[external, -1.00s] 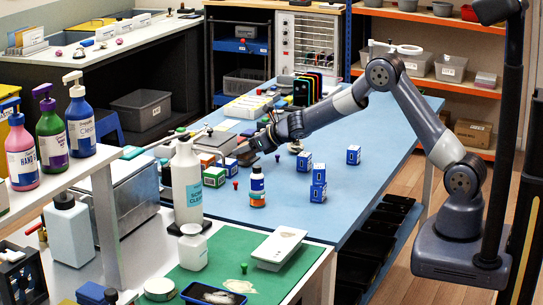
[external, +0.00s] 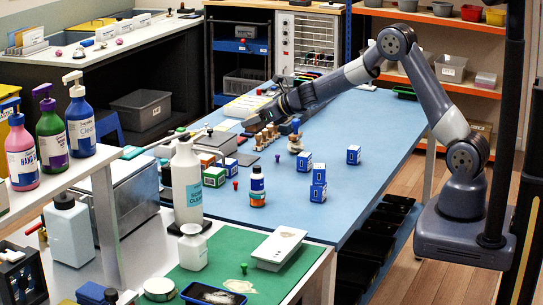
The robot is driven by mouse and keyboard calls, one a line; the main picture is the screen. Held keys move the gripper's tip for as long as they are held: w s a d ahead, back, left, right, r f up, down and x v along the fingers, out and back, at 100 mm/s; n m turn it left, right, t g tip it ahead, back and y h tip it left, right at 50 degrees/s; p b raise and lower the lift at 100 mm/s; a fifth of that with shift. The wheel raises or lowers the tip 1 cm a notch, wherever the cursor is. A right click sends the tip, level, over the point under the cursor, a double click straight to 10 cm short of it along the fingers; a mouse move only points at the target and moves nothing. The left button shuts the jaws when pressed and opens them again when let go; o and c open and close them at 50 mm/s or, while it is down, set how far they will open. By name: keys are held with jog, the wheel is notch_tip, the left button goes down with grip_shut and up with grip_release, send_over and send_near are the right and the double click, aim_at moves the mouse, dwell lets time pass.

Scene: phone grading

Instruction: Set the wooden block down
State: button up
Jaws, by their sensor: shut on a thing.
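My gripper (external: 254,121) is over the far left part of the blue table, at the end of my outstretched arm. It is shut on a small brown block (external: 249,123), which I take to be the wooden block. The block is tiny and partly hidden by the jaws. I cannot tell whether it touches the table (external: 350,205) or hangs just above it.
Several tan peg-like pieces (external: 266,137) stand just in front of my gripper. Blue-and-white boxes (external: 318,185), a small bottle (external: 257,187) and a green box (external: 214,177) are nearer. The table's right side is mostly clear.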

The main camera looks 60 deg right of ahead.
jog(key=s+r+n+y+b, duration=0.15)
jog(key=s+b, duration=0.25)
jog(key=s, duration=1)
jog(key=n+g+y+b, duration=0.1)
jog(key=n+y+b, duration=0.2)
send_over(333, 184)
notch_tip(333, 184, down, 4)
jog(key=shift+m, duration=0.25)
notch_tip(333, 184, down, 4)
jog(key=shift+f+b, duration=0.1)
jog(key=shift+b, duration=0.6)
jog(key=shift+f+b, duration=0.75)
jog(key=shift+f, duration=1.5)
jog(key=shift+f, duration=0.2)
jog(key=o, duration=1)
jog(key=shift+r, duration=0.1)
jog(key=shift+r, duration=0.2)
jog(key=p+v, duration=0.2)
jog(key=v, duration=1)
